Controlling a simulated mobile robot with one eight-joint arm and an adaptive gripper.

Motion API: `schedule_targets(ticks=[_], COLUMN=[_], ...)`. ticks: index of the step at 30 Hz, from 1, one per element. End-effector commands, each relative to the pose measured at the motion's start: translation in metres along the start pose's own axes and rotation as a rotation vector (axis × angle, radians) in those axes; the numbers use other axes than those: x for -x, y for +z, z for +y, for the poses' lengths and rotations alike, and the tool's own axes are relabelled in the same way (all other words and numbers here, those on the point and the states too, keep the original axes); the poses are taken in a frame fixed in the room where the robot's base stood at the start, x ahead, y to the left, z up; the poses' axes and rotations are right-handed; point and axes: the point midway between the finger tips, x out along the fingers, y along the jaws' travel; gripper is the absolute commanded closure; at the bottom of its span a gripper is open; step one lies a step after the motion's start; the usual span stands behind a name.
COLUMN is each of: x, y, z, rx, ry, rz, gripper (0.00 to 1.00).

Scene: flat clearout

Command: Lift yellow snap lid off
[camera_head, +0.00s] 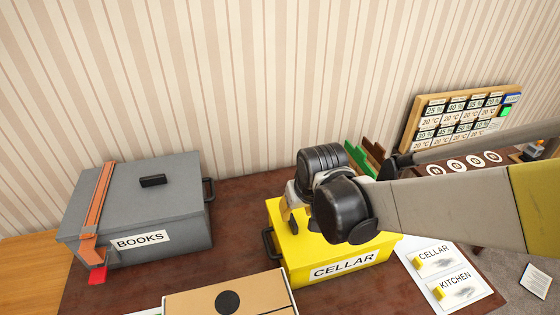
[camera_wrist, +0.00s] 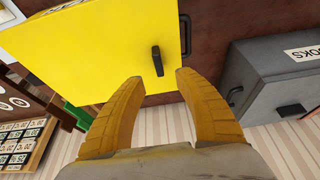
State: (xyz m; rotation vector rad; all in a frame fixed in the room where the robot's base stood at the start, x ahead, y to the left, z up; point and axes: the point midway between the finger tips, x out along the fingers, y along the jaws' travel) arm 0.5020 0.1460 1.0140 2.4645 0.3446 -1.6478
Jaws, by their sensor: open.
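The yellow box labelled CELLAR (camera_head: 340,266) stands on the dark brown table, with its flat yellow snap lid (camera_head: 288,240) on top. My arm hides much of the lid in the head view. In the wrist view the lid (camera_wrist: 85,50) fills the upper left, and a small black handle (camera_wrist: 157,60) stands up from it. My gripper (camera_wrist: 159,77) is open and empty, its two yellow fingers apart. The handle shows just beyond the fingertips, between them in the picture. I cannot tell how high the tips are above the lid.
A grey box labelled BOOKS (camera_head: 140,220) with an orange strap (camera_head: 98,205) stands left. A cardboard box (camera_head: 235,297) is in front. CELLAR and KITCHEN cards (camera_head: 443,275) lie right. Green and brown upright pieces (camera_head: 370,155) and a label board (camera_head: 460,122) are behind. Bare table shows between the boxes.

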Motion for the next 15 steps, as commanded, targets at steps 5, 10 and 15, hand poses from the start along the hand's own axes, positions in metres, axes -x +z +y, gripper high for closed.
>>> schedule_targets(ticks=[5,10,15], x=[-0.020,-0.053,-0.084], y=[0.001,0.001,0.001], z=[-0.001,-0.001,-0.001], rx=[0.001,0.001,0.001], ry=[0.000,0.000,0.000], rz=[-0.002,-0.001,-0.001], gripper=[0.60,0.60,0.60])
